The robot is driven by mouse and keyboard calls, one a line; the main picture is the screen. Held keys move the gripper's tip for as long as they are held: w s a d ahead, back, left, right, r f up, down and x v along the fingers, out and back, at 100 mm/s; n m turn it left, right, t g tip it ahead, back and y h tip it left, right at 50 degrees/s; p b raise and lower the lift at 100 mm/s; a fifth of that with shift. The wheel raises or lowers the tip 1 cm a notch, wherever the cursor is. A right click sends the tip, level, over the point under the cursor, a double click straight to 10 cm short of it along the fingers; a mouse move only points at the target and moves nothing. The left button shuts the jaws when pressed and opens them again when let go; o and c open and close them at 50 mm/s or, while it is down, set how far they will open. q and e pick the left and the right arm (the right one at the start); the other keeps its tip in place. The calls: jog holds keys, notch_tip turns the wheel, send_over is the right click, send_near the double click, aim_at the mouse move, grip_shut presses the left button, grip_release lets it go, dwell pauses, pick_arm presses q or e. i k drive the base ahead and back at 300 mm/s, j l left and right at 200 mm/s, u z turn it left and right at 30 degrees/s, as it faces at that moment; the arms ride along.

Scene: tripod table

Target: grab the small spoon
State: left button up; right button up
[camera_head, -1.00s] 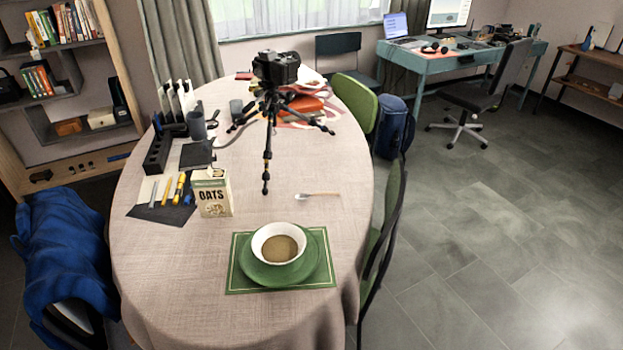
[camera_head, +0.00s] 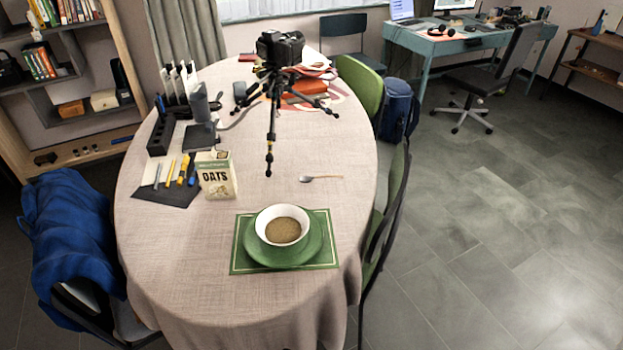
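A small spoon (camera_head: 320,178) lies flat on the cloth-covered oval table (camera_head: 200,250), right of the middle. Its dark bowl end points left and its thin brownish handle points right. It lies beyond the white bowl and to the right of the oats box, with bare cloth around it. Neither of my grippers shows in the head view.
A black camera on a tripod (camera_head: 270,125) stands behind and left of the spoon. An oats box (camera_head: 216,176) stands to the left. A filled white bowl (camera_head: 283,226) on a green plate and mat is nearer. Chairs (camera_head: 385,215) line the right edge.

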aim_at(304, 179)
jog(key=u, duration=0.4)
jog(key=l+u, duration=0.15)
jog(key=u, duration=0.25)
jog(key=l+u, duration=0.1)
jog(key=u, duration=0.3)
jog(key=l+u, duration=0.1)
jog(key=u, duration=0.3)
jog(key=l+u, duration=0.25)
jog(key=l, duration=0.2)
jog(key=k+l+u, duration=0.2)
jog(key=l, duration=0.2)
jog(key=l+u, duration=0.25)
jog(key=l, duration=0.2)
jog(key=k+l+u, duration=0.25)
jog(key=l, duration=0.15)
jog(key=k+l+u, duration=0.25)
jog(key=i+l, duration=0.1)
